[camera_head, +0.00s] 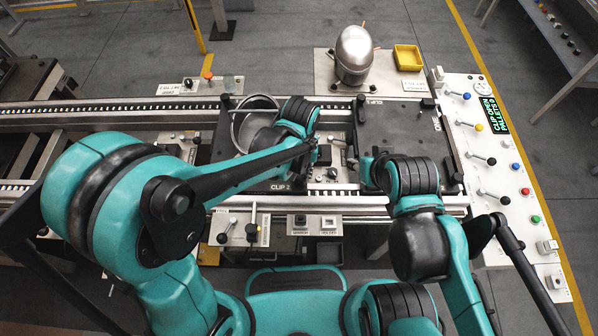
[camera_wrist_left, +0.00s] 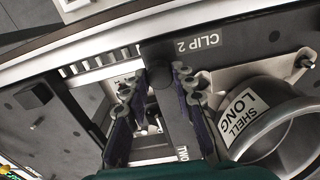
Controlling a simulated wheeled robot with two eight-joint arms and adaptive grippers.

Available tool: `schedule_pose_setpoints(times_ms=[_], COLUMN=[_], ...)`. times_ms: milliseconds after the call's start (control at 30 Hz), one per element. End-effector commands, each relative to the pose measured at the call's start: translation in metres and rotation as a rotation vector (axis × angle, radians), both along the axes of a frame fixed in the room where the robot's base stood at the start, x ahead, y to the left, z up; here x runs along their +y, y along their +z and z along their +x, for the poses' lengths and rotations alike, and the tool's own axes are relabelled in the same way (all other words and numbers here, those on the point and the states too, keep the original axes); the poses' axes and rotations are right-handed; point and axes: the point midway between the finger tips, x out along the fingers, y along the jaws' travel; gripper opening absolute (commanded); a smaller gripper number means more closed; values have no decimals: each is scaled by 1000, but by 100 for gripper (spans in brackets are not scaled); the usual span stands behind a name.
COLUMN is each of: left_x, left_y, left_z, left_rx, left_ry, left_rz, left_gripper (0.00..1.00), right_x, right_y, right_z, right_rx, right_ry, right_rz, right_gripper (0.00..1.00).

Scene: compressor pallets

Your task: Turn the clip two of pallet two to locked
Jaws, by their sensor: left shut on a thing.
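Pallet two (camera_wrist_left: 182,128) is a dark plate marked "TWO" in the left wrist view. Its "CLIP 2" label (camera_wrist_left: 198,43) also shows in the head view (camera_head: 280,187). A dark round clip knob (camera_wrist_left: 160,77) near the plate edge is between my left fingers. My left gripper (camera_wrist_left: 158,92) is shut on this clip; in the head view (camera_head: 318,157) it is partly hidden by its wrist. A metal ring marked "SHELL LONG" (camera_wrist_left: 285,130) sits on the pallet beside it. My right gripper (camera_head: 368,172) is over the right pallet; its fingers are mostly hidden.
A second dark pallet (camera_head: 385,125) lies on the conveyor to the right. A metal dome (camera_head: 354,55) and yellow tray (camera_head: 408,57) stand at the back. A panel (camera_head: 508,165) with levers, buttons and a display reading "CLIP OPEN" is at right. Conveyor rails (camera_head: 100,108) run left.

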Motion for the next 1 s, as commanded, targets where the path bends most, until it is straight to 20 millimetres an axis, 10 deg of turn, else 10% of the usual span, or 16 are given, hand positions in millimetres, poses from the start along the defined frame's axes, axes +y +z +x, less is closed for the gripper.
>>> schedule_pose_setpoints(times_ms=[1000], left_x=[1], left_y=[0], left_z=[0], left_rx=[0], left_ry=[260], left_rz=[0], left_gripper=[0], right_x=[0], right_y=[-1], right_z=[0], right_rx=[0], right_ry=[0], right_rz=[0], right_gripper=[40])
